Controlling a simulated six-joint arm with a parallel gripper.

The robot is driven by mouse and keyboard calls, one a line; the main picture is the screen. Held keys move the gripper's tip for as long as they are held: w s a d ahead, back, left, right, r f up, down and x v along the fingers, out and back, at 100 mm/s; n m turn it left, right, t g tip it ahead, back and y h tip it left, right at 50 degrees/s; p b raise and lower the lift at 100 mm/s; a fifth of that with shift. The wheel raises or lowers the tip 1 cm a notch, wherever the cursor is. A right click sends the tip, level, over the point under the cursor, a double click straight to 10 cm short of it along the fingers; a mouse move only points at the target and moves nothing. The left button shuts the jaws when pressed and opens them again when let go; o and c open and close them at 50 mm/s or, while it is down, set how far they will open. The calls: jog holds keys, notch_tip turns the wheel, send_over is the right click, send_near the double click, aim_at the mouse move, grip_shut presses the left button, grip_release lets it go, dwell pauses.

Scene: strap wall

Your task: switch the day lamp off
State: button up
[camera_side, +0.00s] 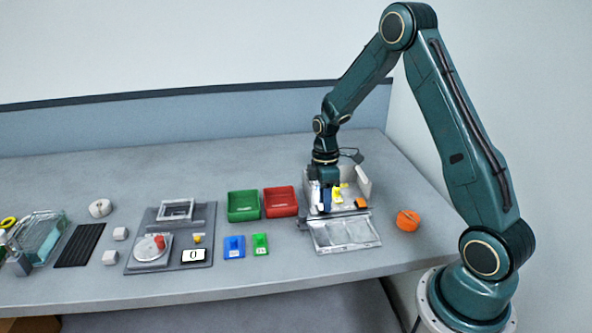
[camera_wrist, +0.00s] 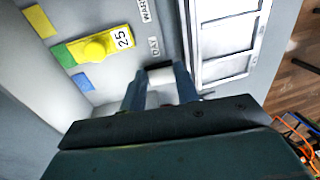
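In the wrist view, a "DAY" label (camera_wrist: 154,47) is on the light grey panel, just beyond my fingertips. A "WARM"-like label (camera_wrist: 145,10), cut off by the frame, is farther up. My gripper (camera_wrist: 159,72) points at the panel with its two fingers apart. A dark bar and a pale piece (camera_wrist: 160,90) show between the fingers; I cannot tell whether they touch it. In the side view, my gripper (camera_side: 324,208) reaches down into the open grey box (camera_side: 364,183). Any lamp, and whether it is lit, cannot be made out.
A yellow-green unit with a yellow knob (camera_wrist: 95,48) and "25" is beside the labels. The box's lid (camera_side: 345,234) lies open in front. An orange round object (camera_side: 407,220) is to the right. Red (camera_side: 281,213) and green (camera_side: 243,217) bins stand left.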

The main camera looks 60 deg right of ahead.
jog(key=shift+a, duration=0.1)
jog(key=shift+s+a+t+h, duration=0.15)
jog(key=shift+s+t+h, duration=0.1)
jog(key=shift+t+h, duration=0.45)
jog(key=o, duration=1)
jog(key=shift+w, duration=0.15)
